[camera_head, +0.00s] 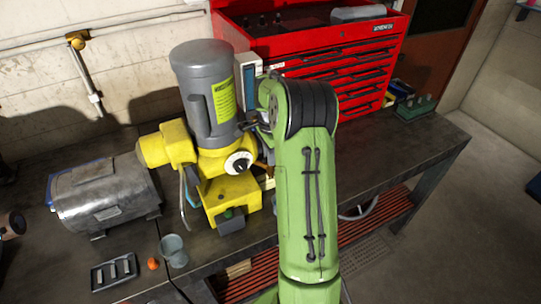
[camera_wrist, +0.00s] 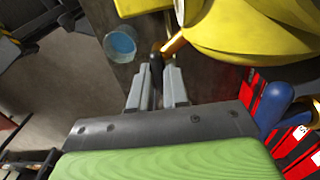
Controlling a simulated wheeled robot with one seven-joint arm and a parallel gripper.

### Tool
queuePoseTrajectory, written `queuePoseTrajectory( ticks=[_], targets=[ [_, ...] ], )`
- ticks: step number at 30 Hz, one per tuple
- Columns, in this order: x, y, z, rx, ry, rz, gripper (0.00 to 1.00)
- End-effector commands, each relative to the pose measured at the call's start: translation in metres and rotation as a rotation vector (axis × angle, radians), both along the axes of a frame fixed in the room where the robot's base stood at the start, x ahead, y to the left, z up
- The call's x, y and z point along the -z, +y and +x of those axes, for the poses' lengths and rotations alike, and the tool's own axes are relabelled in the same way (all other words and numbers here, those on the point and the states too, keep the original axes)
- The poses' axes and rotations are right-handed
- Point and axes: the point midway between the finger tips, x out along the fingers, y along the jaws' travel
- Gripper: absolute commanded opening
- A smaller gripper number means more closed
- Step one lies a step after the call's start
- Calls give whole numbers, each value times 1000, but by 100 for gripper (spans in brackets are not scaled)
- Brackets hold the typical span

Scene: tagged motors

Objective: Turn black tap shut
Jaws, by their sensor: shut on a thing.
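The black tap (camera_wrist: 156,62) shows in the wrist view as a small dark handle beside a brass-coloured piece (camera_wrist: 176,42) at the yellow machine. My gripper (camera_wrist: 157,76) has its two grey fingers on either side of the handle and is shut on it. Part of the handle is hidden between the fingers. In the head view the tap and the fingertips are hidden behind my green arm. The yellow machine with its grey motor (camera_head: 205,85) stands on the bench and carries a white dial with a black knob (camera_head: 238,163).
A cup (camera_head: 173,251) stands at the bench's front, near an orange ball (camera_head: 153,264) and a black tray (camera_head: 113,270). A grey motor (camera_head: 105,195) lies at left. A red tool chest (camera_head: 330,60) stands behind. The bench's right part (camera_head: 410,140) is mostly clear.

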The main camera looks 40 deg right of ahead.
Motion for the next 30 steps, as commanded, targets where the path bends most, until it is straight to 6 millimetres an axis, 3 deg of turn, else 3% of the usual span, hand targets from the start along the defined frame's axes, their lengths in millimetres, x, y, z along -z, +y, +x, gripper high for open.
queuePoseTrajectory(
  ticks=[12, 13, 17, 26, 30],
  targets=[
    [-1, -1, 0, 7, -2, -3, 0],
    [-1, -1, 0, 7, -2, -3, 20],
    [-1, -1, 0, 7, -2, -2, 40],
    [-2, 0, 0, 5, -1, -1, 41],
    [-25, -1, 0, 7, -3, -4, 41]
  ],
)
